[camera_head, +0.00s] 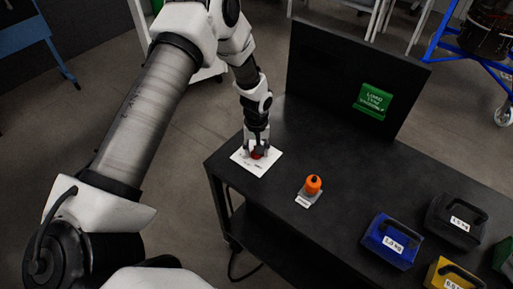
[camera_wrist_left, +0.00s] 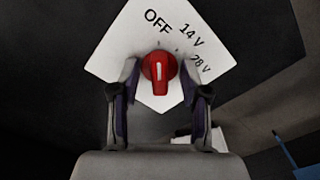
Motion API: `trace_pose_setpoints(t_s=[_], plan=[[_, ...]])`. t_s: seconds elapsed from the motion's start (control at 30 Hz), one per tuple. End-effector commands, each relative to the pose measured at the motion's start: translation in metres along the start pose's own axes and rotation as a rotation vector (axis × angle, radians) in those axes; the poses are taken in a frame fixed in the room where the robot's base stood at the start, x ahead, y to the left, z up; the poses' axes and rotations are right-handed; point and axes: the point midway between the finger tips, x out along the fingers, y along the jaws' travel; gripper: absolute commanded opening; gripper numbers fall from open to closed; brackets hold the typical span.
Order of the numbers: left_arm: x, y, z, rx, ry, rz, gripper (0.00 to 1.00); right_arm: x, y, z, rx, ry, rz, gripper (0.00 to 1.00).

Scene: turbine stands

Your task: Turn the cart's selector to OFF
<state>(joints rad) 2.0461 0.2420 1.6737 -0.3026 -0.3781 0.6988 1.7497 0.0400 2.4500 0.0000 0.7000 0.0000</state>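The cart's selector is a red knob (camera_wrist_left: 159,73) on a white panel (camera_wrist_left: 113,55) marked OFF, 14 V and 28 V. In the left wrist view its pale pointer line runs upward, towards the OFF side of the markings. In the head view the panel (camera_head: 245,165) lies at the cart top's left corner, and the knob is mostly hidden by the gripper. My left gripper (camera_head: 258,151) is over the knob. In the left wrist view its fingers (camera_wrist_left: 158,78) straddle the knob, with narrow gaps seeming to show on both sides. My right gripper is out of view.
The dark cart top (camera_head: 270,205) carries an orange-capped part (camera_head: 313,186) on a small plate. A blue weight (camera_head: 391,243), a black weight (camera_head: 456,222) and a yellow weight (camera_head: 446,275) stand at lower right. An upright back panel (camera_head: 340,65) bears a green sign (camera_head: 373,100).

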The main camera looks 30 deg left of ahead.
Motion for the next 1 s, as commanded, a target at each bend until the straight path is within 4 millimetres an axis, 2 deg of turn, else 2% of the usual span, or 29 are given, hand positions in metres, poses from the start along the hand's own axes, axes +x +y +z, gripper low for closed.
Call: trace_pose_setpoints(t_s=[0.13,0.17,0.2,0.5,1.0], plan=[[-0.001,0.0,0.0,0.0,0.001,0.001,0.46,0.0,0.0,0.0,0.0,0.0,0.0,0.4],[-0.001,0.0,-0.001,0.0,0.001,0.001,0.53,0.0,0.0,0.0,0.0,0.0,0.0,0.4],[-0.001,0.0,-0.001,0.0,0.001,0.001,0.54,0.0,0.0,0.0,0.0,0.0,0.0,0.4],[-0.003,0.0,-0.001,0.001,0.002,0.001,0.54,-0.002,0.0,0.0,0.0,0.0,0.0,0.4],[-0.05,0.0,-0.001,0.001,0.001,0.001,0.54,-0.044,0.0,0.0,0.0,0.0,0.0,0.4]])
